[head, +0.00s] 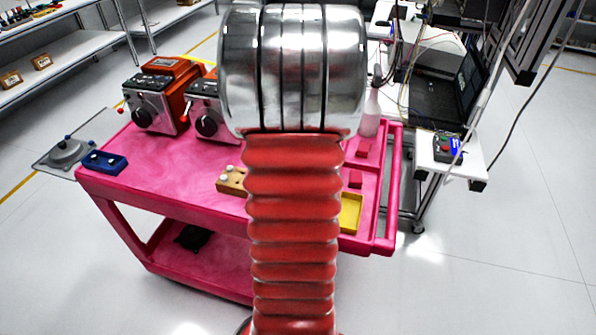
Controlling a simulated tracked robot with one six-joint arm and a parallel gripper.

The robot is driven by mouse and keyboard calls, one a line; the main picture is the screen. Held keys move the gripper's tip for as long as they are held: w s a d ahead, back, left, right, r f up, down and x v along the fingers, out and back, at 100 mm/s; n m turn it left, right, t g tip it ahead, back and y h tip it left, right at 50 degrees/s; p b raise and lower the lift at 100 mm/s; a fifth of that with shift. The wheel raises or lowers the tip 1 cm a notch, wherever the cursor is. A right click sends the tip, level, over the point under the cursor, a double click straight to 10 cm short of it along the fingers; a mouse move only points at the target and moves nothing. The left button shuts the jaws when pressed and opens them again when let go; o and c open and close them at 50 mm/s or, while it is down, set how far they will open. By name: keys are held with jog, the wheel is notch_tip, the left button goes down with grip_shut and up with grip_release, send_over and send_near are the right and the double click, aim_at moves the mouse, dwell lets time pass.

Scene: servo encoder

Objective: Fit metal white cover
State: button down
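I cannot make out a metal white cover for certain in the head view. Two orange-and-grey servo units with black knobs stand at the back left of the pink cart (190,185): the left unit (155,100) shows well, and the right unit (205,110) is partly hidden. A wooden block (231,182) with light round pieces lies near the middle. My arm, red bellows and shiny metal, covers the centre of the view. My gripper does not show.
A yellow tray (350,213), small red blocks (363,148) and a white bottle (370,112) are on the cart's right side. A desk with a laptop (465,85) and a small control box (446,148) stands at right. Hanging cables cross there. The floor at far right is clear.

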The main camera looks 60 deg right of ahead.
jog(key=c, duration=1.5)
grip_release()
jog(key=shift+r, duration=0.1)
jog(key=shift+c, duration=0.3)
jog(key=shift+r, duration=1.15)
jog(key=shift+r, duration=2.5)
